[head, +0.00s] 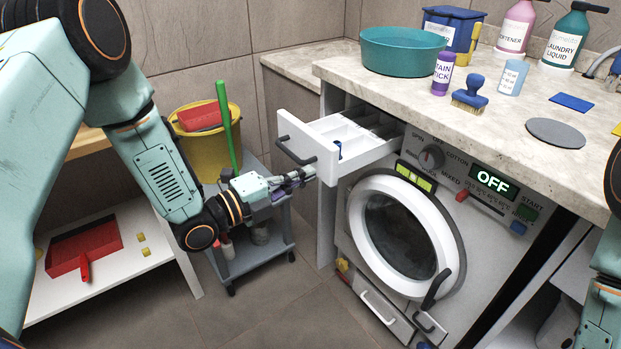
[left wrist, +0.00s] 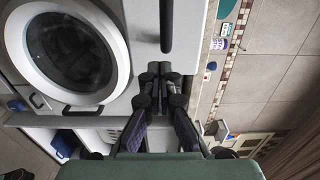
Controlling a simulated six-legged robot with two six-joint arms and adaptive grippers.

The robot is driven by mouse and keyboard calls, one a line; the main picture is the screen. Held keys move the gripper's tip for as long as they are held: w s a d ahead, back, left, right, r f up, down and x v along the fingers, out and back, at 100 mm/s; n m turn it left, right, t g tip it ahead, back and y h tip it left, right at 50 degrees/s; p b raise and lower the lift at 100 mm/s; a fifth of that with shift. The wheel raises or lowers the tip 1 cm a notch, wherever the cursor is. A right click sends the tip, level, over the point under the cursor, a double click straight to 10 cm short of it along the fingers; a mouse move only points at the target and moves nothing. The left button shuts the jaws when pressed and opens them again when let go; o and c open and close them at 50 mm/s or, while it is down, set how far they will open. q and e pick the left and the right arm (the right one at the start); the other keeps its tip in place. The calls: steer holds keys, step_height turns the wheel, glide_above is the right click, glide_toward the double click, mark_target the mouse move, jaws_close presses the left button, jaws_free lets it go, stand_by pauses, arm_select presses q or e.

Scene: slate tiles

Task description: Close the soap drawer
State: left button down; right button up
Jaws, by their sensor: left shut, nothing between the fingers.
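The white soap drawer (head: 305,146) is pulled out from the top left of the washing machine (head: 375,285). Its compartments show from above, with a small blue piece inside. A dark bar handle (head: 295,152) is on its front; the handle also shows in the left wrist view (left wrist: 166,25). My left gripper (head: 308,175) is shut and empty, just below the handle at the lower part of the drawer front. In the left wrist view its fingertips (left wrist: 163,70) are close to the white front (left wrist: 190,45); I cannot tell whether they touch it. My right gripper is not in view.
The stone counter (head: 470,125) above holds a teal basin (head: 402,50), a stain stick (head: 443,73), a brush (head: 470,95) and bottles. The round door (head: 458,235) is below the drawer. A grey cart (head: 255,262) and yellow bucket (head: 200,148) stand behind my left forearm.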

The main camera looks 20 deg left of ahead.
arm_select(q)
steer(key=shift+b+x, duration=0.3)
steer(key=shift+x, duration=0.75)
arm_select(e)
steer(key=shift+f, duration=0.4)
